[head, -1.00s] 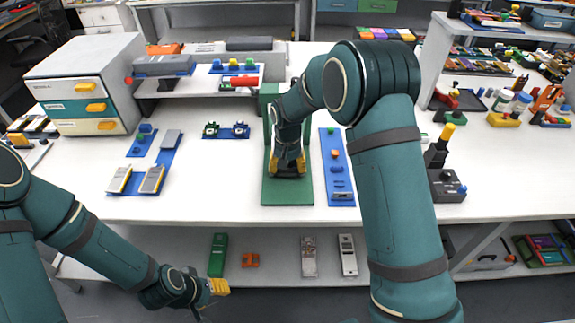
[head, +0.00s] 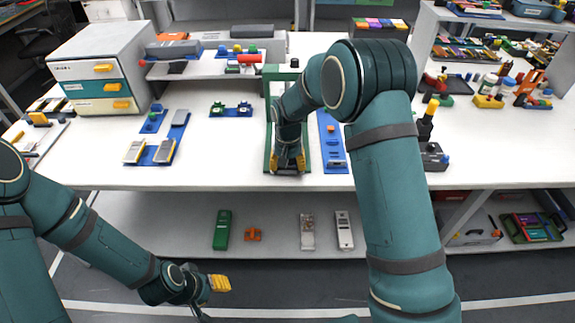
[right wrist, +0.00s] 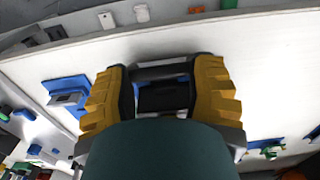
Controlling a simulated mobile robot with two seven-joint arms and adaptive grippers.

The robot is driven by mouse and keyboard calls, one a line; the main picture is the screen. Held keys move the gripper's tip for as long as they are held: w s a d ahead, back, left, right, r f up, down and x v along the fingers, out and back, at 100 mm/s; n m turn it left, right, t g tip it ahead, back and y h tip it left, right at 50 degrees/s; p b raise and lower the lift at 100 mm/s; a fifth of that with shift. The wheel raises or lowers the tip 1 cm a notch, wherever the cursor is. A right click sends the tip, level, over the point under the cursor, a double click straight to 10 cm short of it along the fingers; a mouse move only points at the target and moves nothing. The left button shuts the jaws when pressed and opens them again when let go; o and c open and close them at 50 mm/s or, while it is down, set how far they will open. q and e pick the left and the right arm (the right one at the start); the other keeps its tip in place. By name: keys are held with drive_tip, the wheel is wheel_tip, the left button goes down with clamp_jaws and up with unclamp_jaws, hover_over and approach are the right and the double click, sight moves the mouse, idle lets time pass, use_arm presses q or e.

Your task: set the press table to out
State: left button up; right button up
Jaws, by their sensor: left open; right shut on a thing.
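The green press (head: 270,78) stands on the white bench, its base plate (head: 272,150) reaching toward the front edge. My right gripper (head: 288,164) is low over the front end of this plate, pointing down, and is shut on the press table. Its yellow fingers also show in the right wrist view (right wrist: 163,95), on either side of a dark piece. The arm and fingers hide most of the press table, so its exact position is hard to see. My left gripper (head: 219,283) is open and empty, low in front of the bench's lower shelf.
A blue strip (head: 333,150) with small parts lies close right of the press. Blue fixtures with grey cells (head: 164,152) lie to the left. A black device with a yellow top (head: 427,125) stands right of my right arm. The lower shelf (head: 275,240) holds several small devices.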

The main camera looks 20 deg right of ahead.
drive_tip(key=shift+s+f, duration=0.45)
drive_tip(key=o, duration=1.5)
drive_tip(key=shift+w+r, duration=0.1)
drive_tip(key=shift+r, duration=0.05)
drive_tip(key=shift+r, duration=0.3)
wheel_tip(320, 180, up, 11)
drive_tip(key=shift+r, duration=0.2)
